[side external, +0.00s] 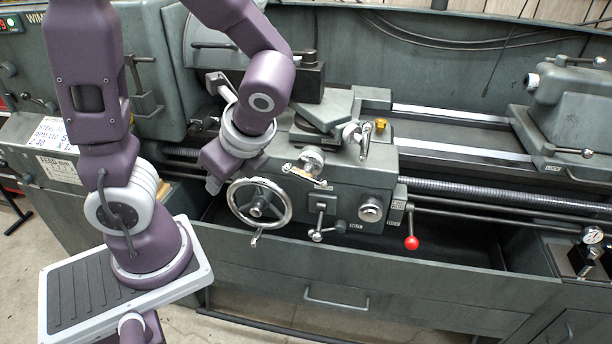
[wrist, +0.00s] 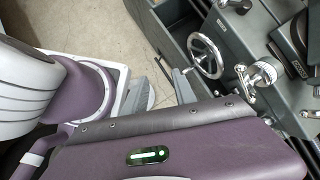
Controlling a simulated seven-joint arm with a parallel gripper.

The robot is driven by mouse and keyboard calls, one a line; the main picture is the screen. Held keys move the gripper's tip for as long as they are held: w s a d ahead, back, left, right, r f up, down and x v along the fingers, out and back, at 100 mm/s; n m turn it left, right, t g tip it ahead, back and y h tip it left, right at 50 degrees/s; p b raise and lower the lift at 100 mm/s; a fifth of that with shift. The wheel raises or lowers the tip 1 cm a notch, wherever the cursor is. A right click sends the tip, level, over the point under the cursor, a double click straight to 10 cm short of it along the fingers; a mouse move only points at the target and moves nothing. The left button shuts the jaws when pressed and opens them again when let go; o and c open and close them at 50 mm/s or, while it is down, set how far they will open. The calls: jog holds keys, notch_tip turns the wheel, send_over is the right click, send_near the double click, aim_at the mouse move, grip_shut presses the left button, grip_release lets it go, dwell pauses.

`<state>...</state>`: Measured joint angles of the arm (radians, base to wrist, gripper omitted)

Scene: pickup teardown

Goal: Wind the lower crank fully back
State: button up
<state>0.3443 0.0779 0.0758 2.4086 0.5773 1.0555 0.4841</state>
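The lower crank (side external: 308,166) is a chrome crank with a round collar on the front of the grey carriage, right of and above the handwheel (side external: 260,203). In the wrist view the crank (wrist: 257,75) shows at the right, beside the handwheel (wrist: 207,56). An upper crank (side external: 357,137) sits higher on the slide. My gripper (side external: 213,186) hangs left of the handwheel, apart from the lower crank. In the wrist view its two grey fingers (wrist: 161,88) are apart with nothing between them. Part of the gripper is hidden behind my wrist in the side view.
The tool post (side external: 308,75) rises behind. A tray with a drawer (side external: 335,302) runs below. Room in front of the carriage is clear.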

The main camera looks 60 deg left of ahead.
jog(key=w+a+f+m+y, duration=0.35)
jog(key=m+y, duration=0.25)
jog(key=m, duration=0.3)
jog(key=m+t, duration=1.5)
jog(key=m, duration=1.2)
send_near(305, 179)
jog(key=x, duration=0.4)
jog(key=shift+r, duration=0.1)
jog(key=x, duration=0.6)
jog(key=shift+w+a, duration=0.4)
grip_shut()
